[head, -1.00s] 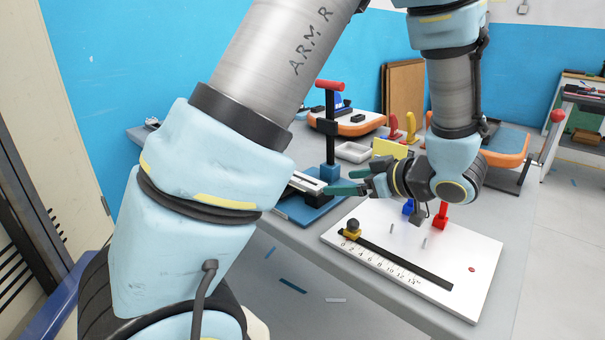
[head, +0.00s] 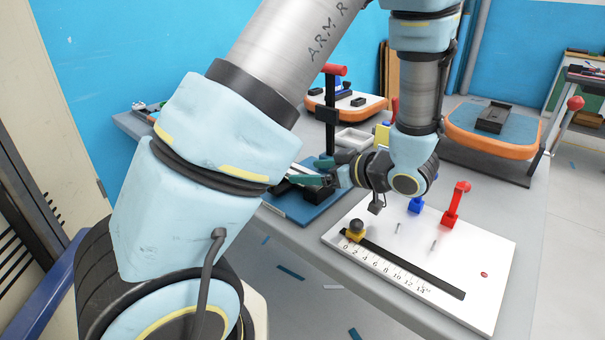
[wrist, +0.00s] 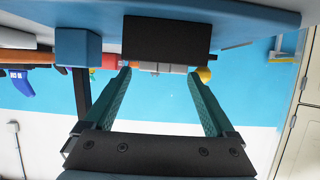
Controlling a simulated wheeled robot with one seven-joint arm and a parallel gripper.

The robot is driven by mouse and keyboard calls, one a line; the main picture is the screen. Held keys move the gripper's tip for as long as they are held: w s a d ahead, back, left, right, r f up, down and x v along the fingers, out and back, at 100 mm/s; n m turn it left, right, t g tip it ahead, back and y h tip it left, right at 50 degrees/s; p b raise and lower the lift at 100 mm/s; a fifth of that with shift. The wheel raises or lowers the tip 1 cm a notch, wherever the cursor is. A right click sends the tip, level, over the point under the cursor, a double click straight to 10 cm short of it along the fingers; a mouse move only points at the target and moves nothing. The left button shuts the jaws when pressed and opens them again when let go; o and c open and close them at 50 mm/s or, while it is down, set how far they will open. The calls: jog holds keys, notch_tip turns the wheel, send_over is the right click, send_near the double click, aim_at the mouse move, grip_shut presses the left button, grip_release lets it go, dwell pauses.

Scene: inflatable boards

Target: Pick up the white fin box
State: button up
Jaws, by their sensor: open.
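A pale piece with a dark slot (head: 301,171), which looks like the white fin box, lies on the blue base of the press stand (head: 318,205). My gripper's fingers partly cover it in the head view. My gripper (head: 312,170) is open and low over that base, its teal fingers reaching left beside the piece. In the upside-down wrist view, the open fingers (wrist: 160,74) point toward a black block (wrist: 167,39) on the blue base, with nothing clearly between them. Light grey faces (wrist: 168,68) show at the block's edge; I cannot tell whether they are the fin box.
The press column with a red handle (head: 335,70) rises just behind my gripper. A white board with a ruler (head: 480,255), a red toggle clamp (head: 455,203) and a blue clamp are to the right. A grey tray (head: 353,139) and orange-edged boards (head: 470,150) stand behind.

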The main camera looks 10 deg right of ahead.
aim_at(295, 169)
jog(key=shift+x, duration=1.25)
jog(key=shift+s, duration=0.1)
grip_shut()
